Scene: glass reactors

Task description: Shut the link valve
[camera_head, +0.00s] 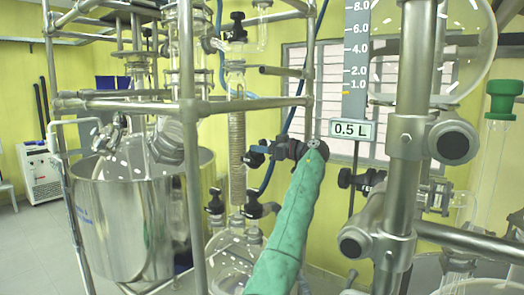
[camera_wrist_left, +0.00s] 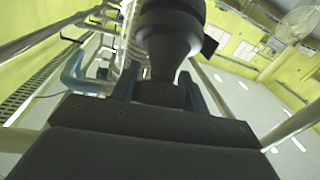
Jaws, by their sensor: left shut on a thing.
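My left arm, in a green sleeve, reaches up from the bottom middle of the head view. My left gripper (camera_head: 277,150) is dark and points left at a black valve handle (camera_head: 255,158) beside the coiled glass column. In the left wrist view, my left gripper (camera_wrist_left: 160,92) has its two fingers shut on either side of the dark, rounded valve handle (camera_wrist_left: 170,38). The gripper hides part of the handle and valve body, so I cannot tell how far the valve is turned. My right gripper is not in view.
Metal frame posts (camera_head: 195,150) and rails stand close on the left. A large steel vessel (camera_head: 125,215) is at the lower left. Several other black-handled valves (camera_head: 215,203) are nearby. A thick metal post with clamps (camera_head: 410,130) stands close on the right, near a 0.5 L sign (camera_head: 353,130).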

